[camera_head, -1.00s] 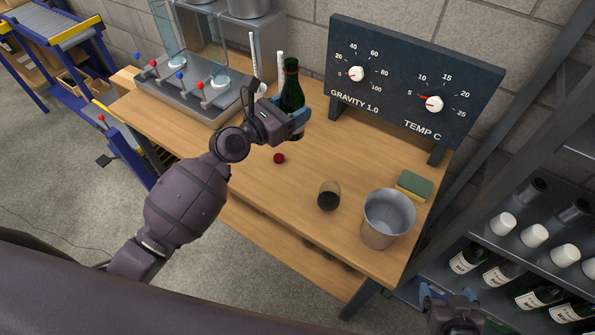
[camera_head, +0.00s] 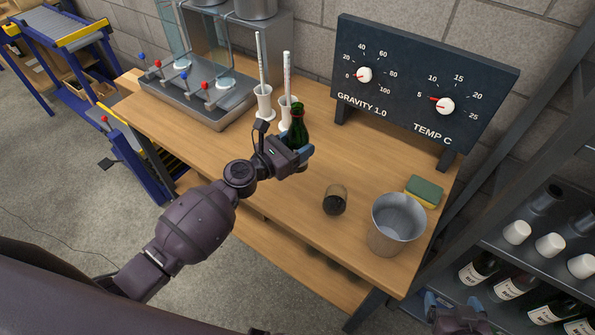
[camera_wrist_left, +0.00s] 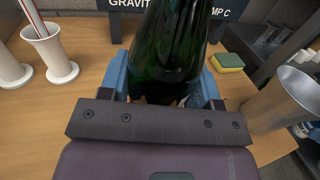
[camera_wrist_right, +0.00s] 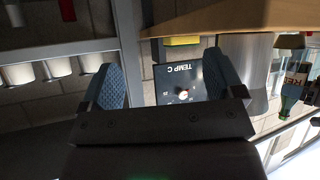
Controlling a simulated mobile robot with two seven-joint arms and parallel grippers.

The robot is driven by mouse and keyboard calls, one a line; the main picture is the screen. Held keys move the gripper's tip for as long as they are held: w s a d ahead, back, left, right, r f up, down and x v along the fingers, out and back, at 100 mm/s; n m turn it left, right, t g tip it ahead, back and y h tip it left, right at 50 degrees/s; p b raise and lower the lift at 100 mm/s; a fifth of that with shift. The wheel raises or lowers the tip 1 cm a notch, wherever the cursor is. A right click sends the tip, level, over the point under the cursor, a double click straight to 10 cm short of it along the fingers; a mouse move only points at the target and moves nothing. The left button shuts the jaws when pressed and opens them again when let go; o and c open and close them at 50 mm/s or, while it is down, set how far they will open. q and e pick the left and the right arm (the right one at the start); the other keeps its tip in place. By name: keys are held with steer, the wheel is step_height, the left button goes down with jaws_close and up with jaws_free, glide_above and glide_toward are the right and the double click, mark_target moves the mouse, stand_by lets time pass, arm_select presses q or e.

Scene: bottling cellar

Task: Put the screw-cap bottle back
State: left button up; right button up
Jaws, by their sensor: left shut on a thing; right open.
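A dark green bottle (camera_head: 299,122) is upright in the jaws of my left gripper (camera_head: 301,154), over the middle of the wooden table (camera_head: 235,150). The gripper hides its lower part, so I cannot tell if its base touches the table. In the left wrist view the bottle (camera_wrist_left: 170,45) stands between the blue fingers (camera_wrist_left: 165,88). My right gripper (camera_head: 455,304) is at the lower right, beside the rack and away from the table. In the right wrist view its fingers (camera_wrist_right: 165,85) are apart with nothing between them.
Two white cylinders with tall sticks (camera_head: 264,102) stand just behind the bottle. A glass with dark liquid (camera_head: 334,204), a metal bucket (camera_head: 396,226) and a green-yellow sponge (camera_head: 424,191) are to the right. A gauge board (camera_head: 415,85) stands behind. A bottle rack (camera_head: 480,235) stands at right.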

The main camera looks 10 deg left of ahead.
arm_select(q)
step_height(320, 180, down, 4)
steer(key=shift+r+b, duration=0.1)
steer(key=shift+b, duration=0.7)
step_height(320, 180, down, 4)
steer(key=shift+b, duration=0.95)
steer(key=shift+f, duration=0.2)
arm_select(e)
steer(key=f, duration=0.3)
steer(key=s+f, duration=0.1)
steer(key=f, duration=0.1)
steer(key=shift+d+f, duration=0.1)
steer(key=shift+f, duration=0.05)
arm_select(q)
steer(key=shift+f, duration=0.1)
arm_select(e)
steer(key=shift+w, duration=0.2)
arm_select(q)
steer(key=o, duration=1)
steer(key=shift+o, duration=0.8)
arm_select(e)
steer(key=shift+w+r, duration=0.35)
steer(key=shift+w, duration=0.05)
